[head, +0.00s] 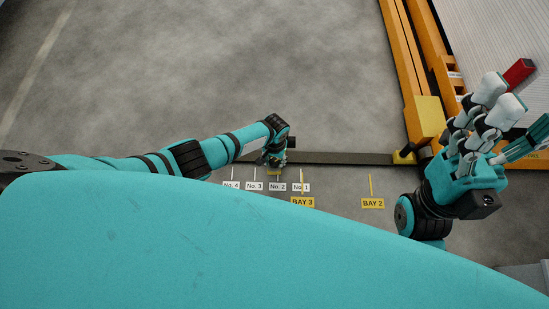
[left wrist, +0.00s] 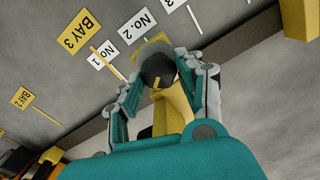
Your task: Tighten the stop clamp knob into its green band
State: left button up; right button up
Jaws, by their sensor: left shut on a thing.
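My left gripper (head: 277,158) is at the dark rail (head: 345,157), near the floor labels. In the left wrist view, the left gripper's fingers (left wrist: 160,88) are shut around a dark round knob (left wrist: 158,68) with a small yellow mark on it. The yellow clamp body (left wrist: 174,105) shows between the fingers, below the knob. A yellow-green edge (left wrist: 152,44) shows behind the knob; I cannot tell where the mark stands against a green band. My right gripper (head: 510,112) is at the right, empty, with its fingers spread.
Labels for No. 1 to No. 4 and yellow signs BAY 3 (head: 302,202) and BAY 2 (head: 373,204) stand along the rail. An orange frame (head: 404,75) runs up the right side, with a red block (head: 519,71) on the pale panel beyond. The grey floor behind the rail is clear.

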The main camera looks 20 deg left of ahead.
aim_at(275, 161)
pick_arm(q)
jog(key=o, duration=1.1)
jog(key=shift+o, duration=0.2)
jog(key=shift+r, duration=0.15)
notch_tip(275, 161, up, 12)
jog(key=shift+s+f, duration=0.1)
jog(key=shift+f, duration=0.1)
